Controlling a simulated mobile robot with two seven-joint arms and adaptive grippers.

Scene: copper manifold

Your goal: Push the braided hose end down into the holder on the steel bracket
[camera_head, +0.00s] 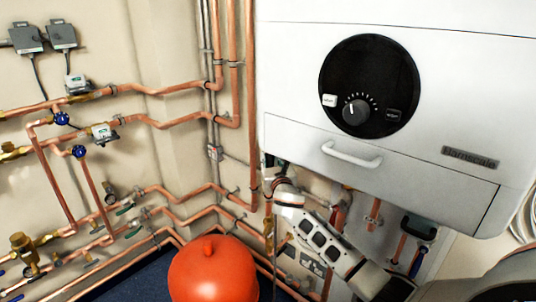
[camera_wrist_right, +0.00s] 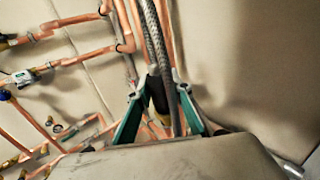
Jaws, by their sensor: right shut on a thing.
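The braided hose (camera_wrist_right: 154,42) is grey and woven. In the right wrist view it runs down from the top edge to between my right gripper's green-sided fingers. My right gripper (camera_wrist_right: 161,92) is shut on the hose, with one finger on each side. In the head view my right gripper (camera_head: 270,168) is just under the boiler's lower left corner, beside the vertical copper pipes; its fingertips are small and dark there. I cannot make out the steel bracket or its holder clearly in either view. My left gripper is in neither view.
The white boiler (camera_head: 390,170) hangs over my right arm. Copper pipes (camera_head: 180,190) run along the left wall and close beside the gripper. A red tank (camera_head: 212,272) stands below left. More pipes and valves (camera_head: 415,258) are under the boiler to the right.

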